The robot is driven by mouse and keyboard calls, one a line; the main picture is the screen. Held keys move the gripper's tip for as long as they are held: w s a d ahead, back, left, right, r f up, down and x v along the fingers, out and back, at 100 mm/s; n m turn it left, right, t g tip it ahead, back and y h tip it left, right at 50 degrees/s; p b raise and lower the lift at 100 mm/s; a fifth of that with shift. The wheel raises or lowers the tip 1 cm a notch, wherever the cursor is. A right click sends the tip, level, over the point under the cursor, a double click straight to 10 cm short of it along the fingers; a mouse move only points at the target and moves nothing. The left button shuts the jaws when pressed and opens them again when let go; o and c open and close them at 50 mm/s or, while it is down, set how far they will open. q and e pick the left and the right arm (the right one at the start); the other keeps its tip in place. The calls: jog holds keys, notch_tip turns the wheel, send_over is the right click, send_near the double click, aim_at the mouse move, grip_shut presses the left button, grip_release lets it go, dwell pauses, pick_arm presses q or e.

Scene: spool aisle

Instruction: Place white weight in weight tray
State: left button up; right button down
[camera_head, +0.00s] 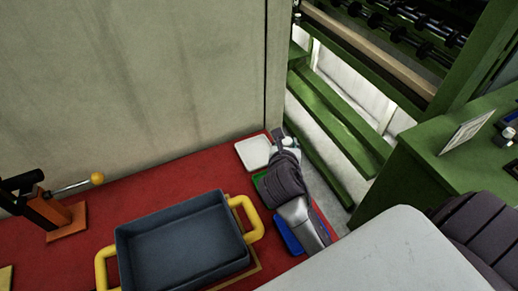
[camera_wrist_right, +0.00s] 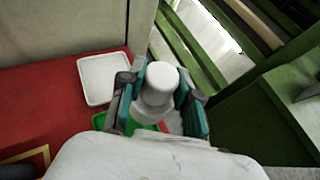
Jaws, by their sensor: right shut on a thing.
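My right gripper (camera_head: 283,140) is at the far right corner of the red table. It is shut on the white weight (camera_wrist_right: 160,82), a stepped white cylinder that stands upright between its two teal-lined fingers in the right wrist view. Only a small part of the weight (camera_head: 288,142) shows in the head view. A shallow white tray (camera_head: 254,152) lies empty just left of the gripper; it also shows in the right wrist view (camera_wrist_right: 103,78). A green tray (camera_head: 260,180) and a blue tray (camera_head: 288,236) lie partly hidden by my right arm. My left gripper is out of view.
A dark grey bin (camera_head: 180,245) with yellow handles stands on the red table (camera_head: 140,187). An orange lever device (camera_head: 55,215) is at left. A grey wall (camera_head: 140,80) closes the back. Green shelving (camera_head: 340,115) and a green bench (camera_head: 425,150) stand at right.

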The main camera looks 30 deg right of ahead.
jog(key=shift+w+a+f, duration=0.35)
jog(key=shift+w+f, duration=1.35)
jog(key=shift+w, duration=0.05)
jog(key=shift+w+a+f, duration=0.4)
jog(key=shift+w+f, duration=1.3)
jog(key=shift+w, duration=0.1)
jog(key=shift+w+a+f, duration=0.35)
jog(key=shift+w+f, duration=1.35)
jog(key=shift+w, duration=0.05)
jog(key=c, duration=0.8)
grip_release()
jog(key=shift+f, duration=0.15)
jog(key=shift+s+r, duration=0.1)
jog(key=shift+r, duration=0.15)
jog(key=p+v, duration=0.8)
jog(key=v, duration=0.4)
